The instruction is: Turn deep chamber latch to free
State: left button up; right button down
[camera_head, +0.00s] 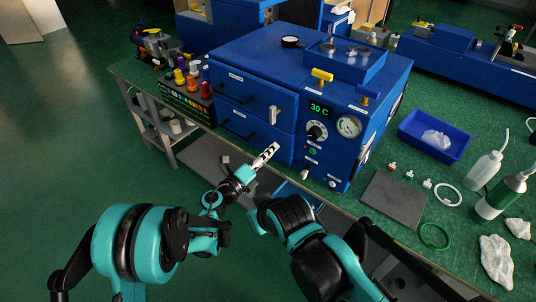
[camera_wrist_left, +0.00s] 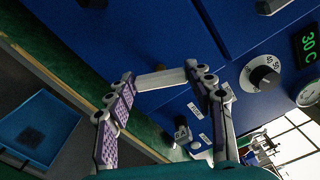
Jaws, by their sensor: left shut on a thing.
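A blue cabinet (camera_head: 262,75) has two drawer-like doors on its front, one above the other, with black handles. A white latch (camera_head: 273,115) stands upright by the upper door. My left gripper (camera_head: 264,157) is at the lower door's right side. In the left wrist view, its two fingers (camera_wrist_left: 162,84) close on the ends of a pale bar-shaped latch (camera_wrist_left: 160,78), which lies across between them against the blue front. In the head view the fingers largely hide this latch.
The control panel has a green "30 C" display (camera_head: 320,108), a knob (camera_head: 316,132) and a gauge (camera_head: 348,126). A blue tray (camera_head: 410,127), grey mat (camera_head: 394,199), bottles and rings lie on the bench at right. Coloured bottles (camera_head: 194,80) stand left of the cabinet.

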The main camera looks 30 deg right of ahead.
pick_arm(q)
jog(key=n, duration=0.4)
jog(key=shift+f+n, duration=0.1)
jog(key=shift+n, duration=0.6)
jog(key=o, duration=1.2)
jog(key=shift+w, duration=0.1)
jog(key=shift+c, duration=0.2)
jog(key=v, duration=1.2)
